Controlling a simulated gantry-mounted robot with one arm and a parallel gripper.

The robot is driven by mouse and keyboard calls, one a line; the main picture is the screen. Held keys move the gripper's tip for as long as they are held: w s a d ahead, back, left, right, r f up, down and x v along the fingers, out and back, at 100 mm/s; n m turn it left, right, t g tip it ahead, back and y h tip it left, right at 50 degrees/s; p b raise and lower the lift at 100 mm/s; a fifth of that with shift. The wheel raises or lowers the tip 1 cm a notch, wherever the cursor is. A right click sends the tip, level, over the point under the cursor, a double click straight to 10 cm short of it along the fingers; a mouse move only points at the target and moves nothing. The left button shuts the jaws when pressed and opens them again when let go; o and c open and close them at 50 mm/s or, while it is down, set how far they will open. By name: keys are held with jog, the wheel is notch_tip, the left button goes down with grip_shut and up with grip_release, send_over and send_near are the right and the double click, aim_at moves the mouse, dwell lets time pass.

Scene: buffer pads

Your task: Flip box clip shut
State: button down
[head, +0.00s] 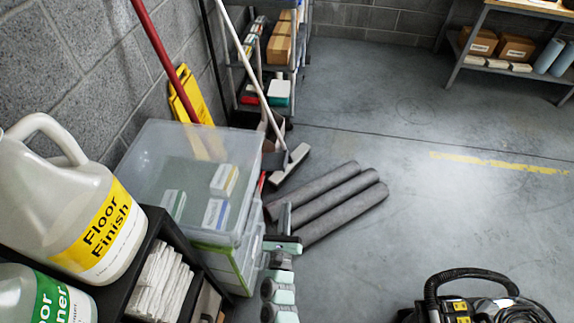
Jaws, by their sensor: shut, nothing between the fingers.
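A clear plastic box (135,165) with a translucent lid stands against the wall, left of centre, with several small packs inside. It appears stacked on another clear box (243,272). A lime-green strip (207,247) runs along the front near where the two meet. I cannot make out the clip or its state; the box's right side is seen at a steep angle. My gripper (286,212) is shut and empty, just right of the box's front right corner. I cannot tell whether it touches the box.
A black shelf (165,235) with white cloths and two jugs, one labelled Floor Finish (105,235), stands at the left. Grey rolls (335,205) lie right of my gripper. A broom (290,165) leans behind. A black vacuum (460,300) is at lower right.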

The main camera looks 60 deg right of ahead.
aim_at(275, 163)
jog(key=w+d+r+b, duration=0.1)
jog(key=w+d+r, duration=0.3)
jog(key=d+r, duration=0.2)
jog(key=shift+w+d, duration=0.15)
jog(key=shift+d, duration=1)
jog(key=shift+d+r, duration=0.1)
jog(key=shift+r, duration=0.1)
